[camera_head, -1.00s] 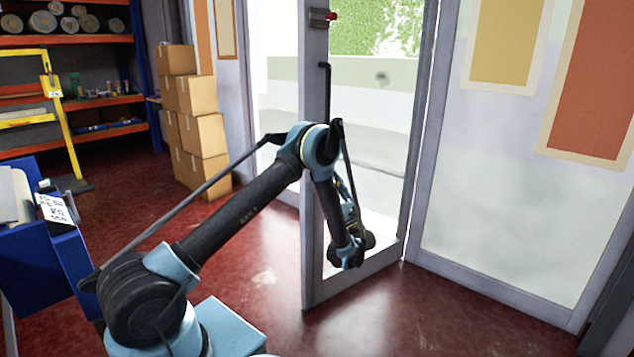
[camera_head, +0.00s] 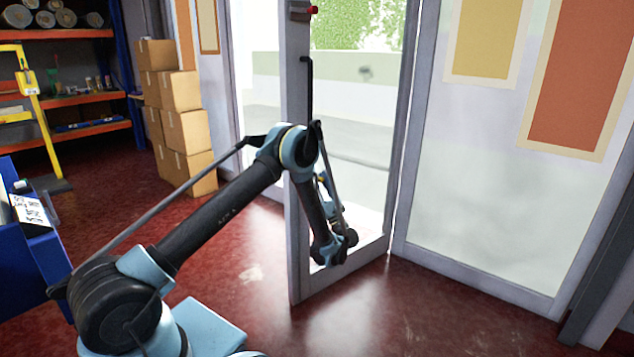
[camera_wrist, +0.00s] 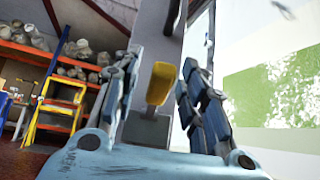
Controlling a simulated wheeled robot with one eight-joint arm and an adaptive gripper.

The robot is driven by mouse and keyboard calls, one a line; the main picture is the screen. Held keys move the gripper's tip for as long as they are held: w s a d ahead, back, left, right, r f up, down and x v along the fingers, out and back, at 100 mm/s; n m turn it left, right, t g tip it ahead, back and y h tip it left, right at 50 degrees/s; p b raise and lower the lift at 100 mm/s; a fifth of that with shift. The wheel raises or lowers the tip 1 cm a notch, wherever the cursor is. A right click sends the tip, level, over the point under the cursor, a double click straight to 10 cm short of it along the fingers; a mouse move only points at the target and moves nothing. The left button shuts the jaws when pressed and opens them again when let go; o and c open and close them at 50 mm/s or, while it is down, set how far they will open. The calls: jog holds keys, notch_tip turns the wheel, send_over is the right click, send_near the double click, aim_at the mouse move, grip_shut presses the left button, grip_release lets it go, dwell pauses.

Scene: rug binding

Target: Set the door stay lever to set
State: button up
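The door stay lever (camera_wrist: 160,83) is a yellow handle on a grey mount on the door edge in the wrist view. It stands roughly upright, leaning slightly right. My gripper (camera_wrist: 160,64) is open, with one finger on each side of the lever. A gap shows on both sides, so neither finger visibly touches it. In the head view my arm reaches down in front of the open glass door (camera_head: 298,225). There the gripper is mostly hidden behind my forearm, and I cannot make out the lever clearly.
The door has a black pull handle (camera_head: 308,85) and a box with a red knob (camera_head: 312,10). Stacked cartons (camera_head: 187,131) and a shelf rack (camera_head: 75,130) stand at left. A blue cart (camera_head: 30,250) is at the left edge. Red floor is clear before the door.

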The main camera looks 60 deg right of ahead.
jog(key=v, duration=1.2)
dwell(0.6)
